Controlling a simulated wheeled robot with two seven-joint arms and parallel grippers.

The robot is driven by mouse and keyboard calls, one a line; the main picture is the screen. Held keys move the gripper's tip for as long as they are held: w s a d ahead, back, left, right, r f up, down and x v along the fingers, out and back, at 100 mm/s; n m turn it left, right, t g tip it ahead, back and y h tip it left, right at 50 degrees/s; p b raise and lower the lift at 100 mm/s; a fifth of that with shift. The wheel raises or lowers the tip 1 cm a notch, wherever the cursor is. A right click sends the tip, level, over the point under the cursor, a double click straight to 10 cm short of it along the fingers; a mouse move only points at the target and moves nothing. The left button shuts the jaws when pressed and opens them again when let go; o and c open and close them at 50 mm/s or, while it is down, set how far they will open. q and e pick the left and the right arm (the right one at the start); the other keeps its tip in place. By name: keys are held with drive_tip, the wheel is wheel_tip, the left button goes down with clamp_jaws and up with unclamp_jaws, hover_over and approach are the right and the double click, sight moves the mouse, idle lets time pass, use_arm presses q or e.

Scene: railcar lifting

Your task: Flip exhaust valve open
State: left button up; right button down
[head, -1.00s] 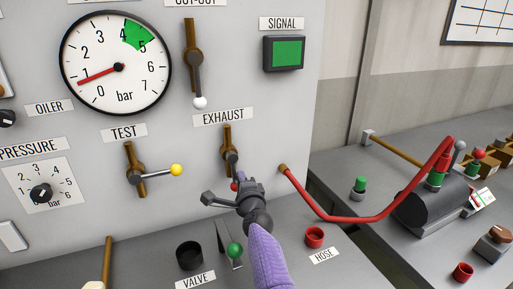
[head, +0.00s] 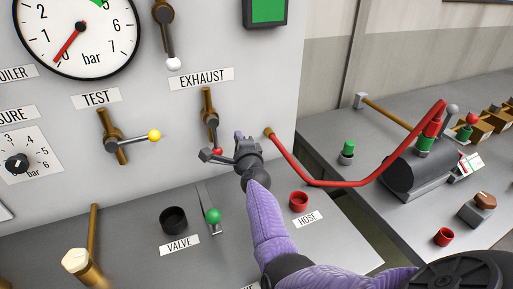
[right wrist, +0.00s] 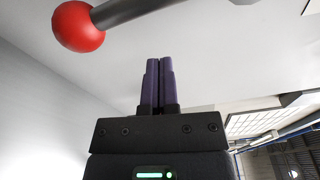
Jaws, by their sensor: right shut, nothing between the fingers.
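The exhaust valve is a vertical brass pipe (head: 207,102) on the grey panel under the EXHAUST label (head: 201,78). Its grey lever hangs down along the pipe and ends in a red ball (head: 217,152). My right gripper (head: 239,136) is just right of the red ball in the head view, with its fingers toward the panel. In the right wrist view the two purple fingers (right wrist: 158,62) are together and empty. The red ball (right wrist: 79,27) and grey lever (right wrist: 133,10) lie above and left of the fingertips there, apart from them. My left gripper is not visible.
The test valve lever with a yellow ball (head: 154,136) is to the left. A red hose (head: 318,184) leaves the panel close right of my gripper. The green-ball lever (head: 213,215), black cup (head: 174,219) and red cup (head: 299,201) stand on the ledge below.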

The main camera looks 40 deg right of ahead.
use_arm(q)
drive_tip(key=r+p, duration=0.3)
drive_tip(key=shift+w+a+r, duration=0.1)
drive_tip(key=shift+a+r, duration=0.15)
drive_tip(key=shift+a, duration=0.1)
use_arm(e)
drive_tip(key=v, duration=1)
drive_tip(key=shift+w+a, duration=0.15)
drive_tip(key=shift+a, duration=0.2)
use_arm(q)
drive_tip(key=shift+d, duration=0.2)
use_arm(e)
drive_tip(key=shift+f, duration=0.1)
